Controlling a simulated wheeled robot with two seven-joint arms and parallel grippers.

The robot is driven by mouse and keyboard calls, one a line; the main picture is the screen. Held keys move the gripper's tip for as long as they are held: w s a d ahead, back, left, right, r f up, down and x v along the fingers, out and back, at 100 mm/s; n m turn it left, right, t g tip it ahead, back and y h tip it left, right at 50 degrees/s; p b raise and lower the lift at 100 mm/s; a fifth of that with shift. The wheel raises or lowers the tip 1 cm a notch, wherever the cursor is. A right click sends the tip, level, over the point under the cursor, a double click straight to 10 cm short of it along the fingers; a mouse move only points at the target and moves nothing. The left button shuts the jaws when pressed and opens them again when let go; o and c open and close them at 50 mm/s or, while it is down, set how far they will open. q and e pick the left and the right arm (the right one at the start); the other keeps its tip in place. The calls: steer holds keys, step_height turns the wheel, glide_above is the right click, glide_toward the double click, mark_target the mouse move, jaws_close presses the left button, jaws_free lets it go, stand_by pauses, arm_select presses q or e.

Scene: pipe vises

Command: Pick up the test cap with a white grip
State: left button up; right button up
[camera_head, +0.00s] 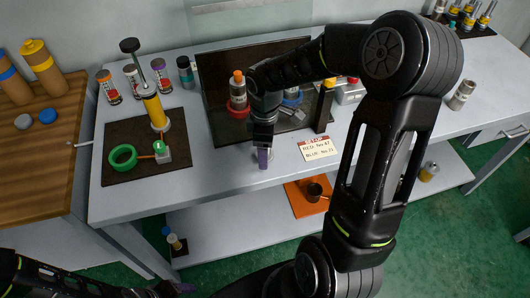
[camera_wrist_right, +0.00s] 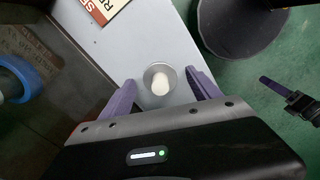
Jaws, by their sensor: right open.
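The test cap (camera_wrist_right: 158,82) is a round grey metal piece with a white grip sticking up. In the right wrist view it stands on the grey bench top, between the two purple fingers of my right gripper (camera_wrist_right: 160,95). The fingers are spread, with visible gaps on both sides of the cap. In the head view my right gripper (camera_head: 263,158) points down near the bench's front edge and largely hides the cap. My left gripper (camera_head: 185,288) is low at the bottom left, far from the cap; its jaw opening is unclear.
A note card (camera_head: 317,148) lies right of the gripper. Behind is a dark tray (camera_head: 222,122) with a red-based vise and orange-capped bottle (camera_head: 238,92). A dark mat (camera_head: 118,170) with a green ring (camera_head: 123,157) lies left. A lower shelf holds an orange mat (camera_head: 300,205).

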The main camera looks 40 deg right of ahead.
stand_by(0.6)
jaws_close()
stand_by(0.6)
step_height(320, 180, up, 10)
steer(key=shift+f+b, duration=0.1)
steer(key=shift+b, duration=0.5)
stand_by(0.5)
